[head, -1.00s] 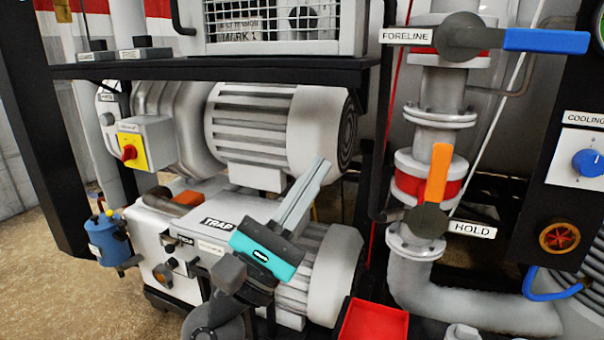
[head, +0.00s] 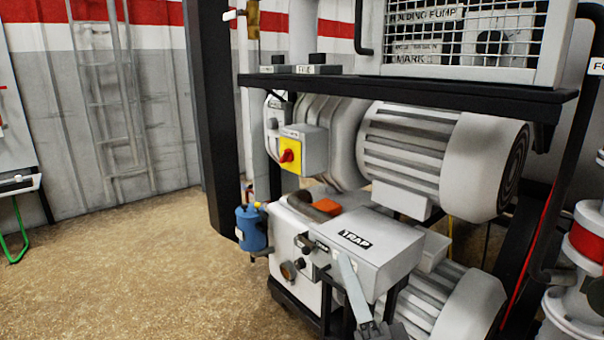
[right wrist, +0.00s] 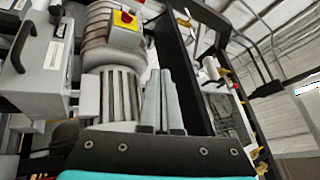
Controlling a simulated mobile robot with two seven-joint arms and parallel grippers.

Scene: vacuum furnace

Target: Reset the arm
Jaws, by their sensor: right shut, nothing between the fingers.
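My right gripper (head: 344,262) shows at the bottom of the head view, in front of the white box labelled TRAP (head: 395,255). Its grey fingers point up and are closed together, with nothing between them. The rest of the right arm is mostly below the picture edge. In the right wrist view, the shut fingers (right wrist: 163,80) stand side by side, with a striped grey motor (right wrist: 118,95) behind and to the left. My left gripper is not in view.
A pump motor (head: 430,155) and a yellow-red switch (head: 290,151) sit under a black shelf (head: 400,87). A small blue canister (head: 251,228) hangs at the left of the pump. The floor (head: 130,270) to the left is open.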

